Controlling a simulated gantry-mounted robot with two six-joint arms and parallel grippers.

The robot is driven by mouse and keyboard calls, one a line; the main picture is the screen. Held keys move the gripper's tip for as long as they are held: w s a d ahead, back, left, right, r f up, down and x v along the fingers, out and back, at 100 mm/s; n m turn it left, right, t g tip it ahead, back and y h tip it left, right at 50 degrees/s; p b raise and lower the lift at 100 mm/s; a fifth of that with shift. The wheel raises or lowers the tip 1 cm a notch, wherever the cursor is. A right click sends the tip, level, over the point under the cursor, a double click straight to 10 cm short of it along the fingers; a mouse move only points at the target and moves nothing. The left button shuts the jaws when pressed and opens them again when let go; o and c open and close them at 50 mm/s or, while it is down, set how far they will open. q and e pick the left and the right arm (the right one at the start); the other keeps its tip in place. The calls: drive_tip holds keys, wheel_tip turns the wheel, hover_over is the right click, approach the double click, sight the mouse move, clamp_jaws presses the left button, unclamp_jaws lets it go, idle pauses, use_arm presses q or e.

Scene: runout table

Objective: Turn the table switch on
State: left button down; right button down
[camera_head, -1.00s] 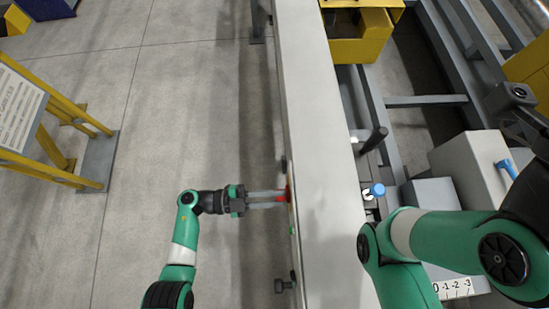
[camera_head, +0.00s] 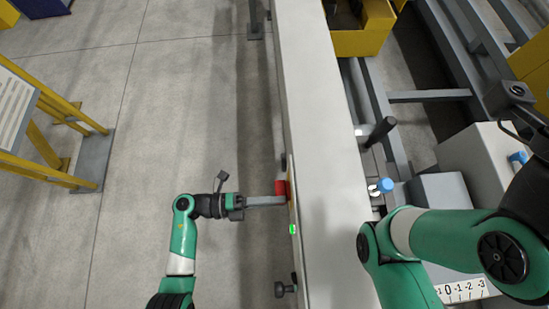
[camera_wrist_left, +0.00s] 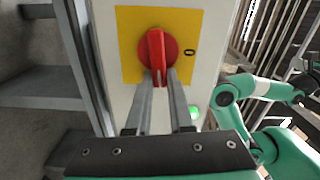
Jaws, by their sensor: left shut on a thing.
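The table switch (camera_wrist_left: 156,46) is a red rotary knob on a yellow plate (camera_wrist_left: 128,66), mounted on the side of the long pale table. Its grip bar stands upright in the left wrist view. In the head view the red knob (camera_head: 281,187) shows at the table's left edge. My left gripper (camera_head: 272,200) reaches it from the left. In the left wrist view its two fingers (camera_wrist_left: 160,82) close around the lower part of the bar. A green lamp (camera_head: 292,229) is lit beside the switch and also shows in the left wrist view (camera_wrist_left: 194,113). My right gripper's fingers are not visible.
The long pale table (camera_head: 318,120) runs up the picture. A dark clamp knob (camera_head: 280,289) sticks out of its side below the switch. A blue-capped part (camera_head: 385,185) stands to the right. Open floor lies left of the table, with a yellow-framed stand (camera_head: 60,120) beyond.

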use_arm(q)
drive_tip(key=shift+f+m+b, duration=0.25)
drive_tip(key=shift+m+b, duration=0.05)
drive_tip(key=shift+m, duration=0.6)
drive_tip(key=c, duration=0.8)
unclamp_jaws()
drive_tip(key=shift+a, duration=0.1)
drive_tip(key=s+a+p, duration=0.1)
drive_tip(key=a, duration=1)
drive_tip(key=shift+s+a, duration=0.15)
drive_tip(key=shift+s, duration=0.15)
